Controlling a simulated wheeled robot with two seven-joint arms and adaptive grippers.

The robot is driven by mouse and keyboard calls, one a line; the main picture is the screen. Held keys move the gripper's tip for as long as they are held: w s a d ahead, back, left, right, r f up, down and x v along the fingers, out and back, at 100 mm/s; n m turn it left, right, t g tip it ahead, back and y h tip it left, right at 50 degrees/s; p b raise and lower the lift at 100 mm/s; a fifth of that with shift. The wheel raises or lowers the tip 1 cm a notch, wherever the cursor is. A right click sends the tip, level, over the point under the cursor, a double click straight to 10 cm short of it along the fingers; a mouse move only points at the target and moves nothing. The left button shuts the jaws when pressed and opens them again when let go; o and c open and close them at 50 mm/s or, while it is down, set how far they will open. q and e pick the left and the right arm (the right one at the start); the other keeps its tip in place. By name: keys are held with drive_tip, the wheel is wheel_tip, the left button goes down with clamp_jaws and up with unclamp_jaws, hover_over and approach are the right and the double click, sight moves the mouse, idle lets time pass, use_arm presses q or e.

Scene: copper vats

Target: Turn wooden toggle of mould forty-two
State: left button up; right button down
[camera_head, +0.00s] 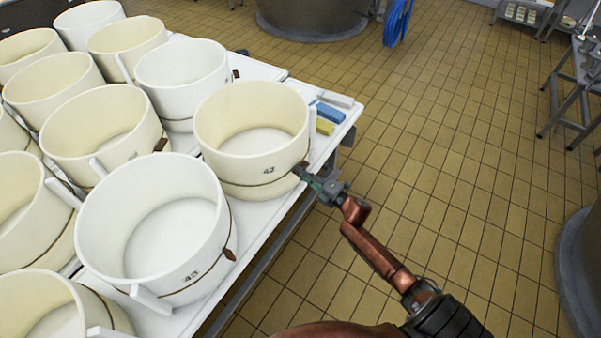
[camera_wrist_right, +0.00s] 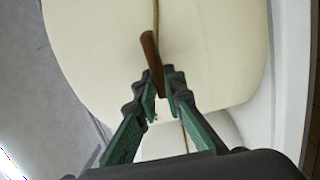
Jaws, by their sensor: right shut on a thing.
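In the right wrist view the toggle (camera_wrist_right: 152,62) stands on the cord against the cream wall, slightly tilted. My right gripper (camera_head: 305,174) is at the toggle; in the wrist view its green fingers (camera_wrist_right: 160,88) are closed on the toggle's lower end. My left gripper is not in view.
Mould 43 (camera_head: 155,225) stands close by in front, with its own brown toggle. Several more cream moulds fill the table to the left. Blue and yellow blocks (camera_head: 325,118) lie behind mould forty-two. Tiled floor (camera_head: 450,130) is clear to the right; a grey vat (camera_head: 580,260) stands at the right edge.

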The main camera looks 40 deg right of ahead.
drive_tip(key=shift+f, duration=0.1)
idle(0.4)
drive_tip(key=c, duration=2)
unclamp_jaws()
drive_tip(key=v, duration=1.2)
drive_tip(key=shift+d, duration=0.1)
